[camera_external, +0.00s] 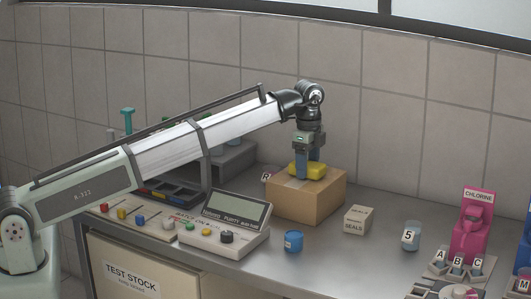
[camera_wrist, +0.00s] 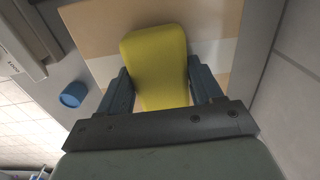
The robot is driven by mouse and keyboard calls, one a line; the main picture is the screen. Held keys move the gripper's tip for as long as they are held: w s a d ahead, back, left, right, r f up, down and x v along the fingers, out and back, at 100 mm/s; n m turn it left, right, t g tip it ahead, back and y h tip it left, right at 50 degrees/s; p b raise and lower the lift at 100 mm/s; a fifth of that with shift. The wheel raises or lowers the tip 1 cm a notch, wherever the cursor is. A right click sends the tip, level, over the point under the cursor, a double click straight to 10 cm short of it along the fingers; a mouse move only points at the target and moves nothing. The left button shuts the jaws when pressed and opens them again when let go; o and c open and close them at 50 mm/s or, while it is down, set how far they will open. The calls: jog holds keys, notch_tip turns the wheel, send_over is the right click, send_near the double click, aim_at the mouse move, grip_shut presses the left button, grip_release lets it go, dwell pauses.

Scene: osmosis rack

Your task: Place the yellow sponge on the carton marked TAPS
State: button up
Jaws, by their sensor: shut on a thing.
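The yellow sponge (camera_external: 307,172) is between the fingers of my gripper (camera_external: 307,168), at the top of a brown carton (camera_external: 306,200). In the wrist view the sponge (camera_wrist: 157,65) sits between both fingers of my gripper (camera_wrist: 158,88), over the carton's tan top (camera_wrist: 95,35) with its pale tape strip. My gripper is shut on the sponge. The sponge appears to be at or just above the carton's top; I cannot tell whether it touches. No TAPS marking can be read on the carton's visible sides.
A small box marked SEALS (camera_external: 358,220) stands right of the carton. A blue cup (camera_external: 293,242) and a control box with a display (camera_external: 228,222) stand in front. A cup marked 5 (camera_external: 411,236) and a pink CHLORINE unit (camera_external: 473,225) stand further right. The tiled wall (camera_external: 400,120) is behind.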

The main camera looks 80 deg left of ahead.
jog(key=shift+f, duration=0.15)
jog(key=o, duration=1)
notch_tip(320, 180, up, 12)
jog(key=shift+r, duration=0.15)
